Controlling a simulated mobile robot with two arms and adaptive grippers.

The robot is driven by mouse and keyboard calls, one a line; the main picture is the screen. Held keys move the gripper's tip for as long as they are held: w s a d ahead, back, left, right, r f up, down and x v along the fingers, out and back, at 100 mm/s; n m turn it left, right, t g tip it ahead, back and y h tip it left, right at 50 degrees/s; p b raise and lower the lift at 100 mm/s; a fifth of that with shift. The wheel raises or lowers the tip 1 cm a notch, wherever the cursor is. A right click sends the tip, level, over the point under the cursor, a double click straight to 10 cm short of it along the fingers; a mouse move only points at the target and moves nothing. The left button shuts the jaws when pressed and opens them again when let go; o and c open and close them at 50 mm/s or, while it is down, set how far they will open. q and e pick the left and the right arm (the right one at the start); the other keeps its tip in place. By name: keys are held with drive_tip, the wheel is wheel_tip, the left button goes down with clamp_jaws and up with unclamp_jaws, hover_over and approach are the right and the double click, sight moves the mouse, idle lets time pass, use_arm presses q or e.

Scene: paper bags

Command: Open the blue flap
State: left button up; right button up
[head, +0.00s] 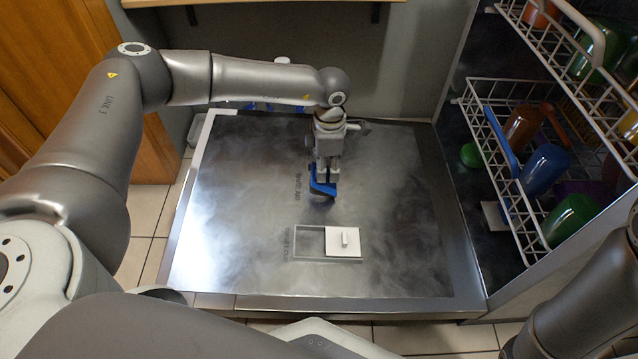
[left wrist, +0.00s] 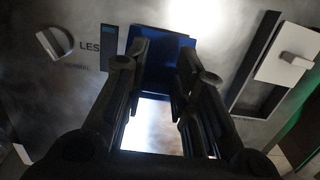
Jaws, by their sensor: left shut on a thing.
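The blue flap (head: 323,188) is on the inner face of the lowered dishwasher door (head: 235,220), near its middle. It appears tilted up from the door, but its exact angle is hard to tell. My left gripper (head: 322,180) reaches down over it and is shut on it. In the left wrist view, the flap (left wrist: 160,52) shows as a dark blue panel between and beyond the fingers (left wrist: 158,75). The fingers hide part of the flap and what lies under it. My right gripper is out of view.
A white sliding cover (head: 343,241) sits in a framed recess nearer me; it also shows in the left wrist view (left wrist: 287,55). A round knob (left wrist: 52,42) is on the door. Dish racks with coloured cups (head: 547,168) stand at the right. A wooden cabinet (head: 60,55) is at the left.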

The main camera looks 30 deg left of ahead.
use_arm(q)
drive_tip(key=shift+w+d+r, duration=0.15)
drive_tip(key=shift+w+d, duration=0.1)
drive_tip(key=shift+d, duration=0.35)
drive_tip(key=shift+w+d, duration=0.4)
drive_tip(key=shift+d, duration=0.4)
drive_tip(key=shift+w+d+f, duration=0.2)
drive_tip(key=shift+d, duration=0.4)
drive_tip(key=shift+c, duration=0.2)
drive_tip(key=o, duration=0.8)
drive_tip(key=shift+w+f, duration=0.1)
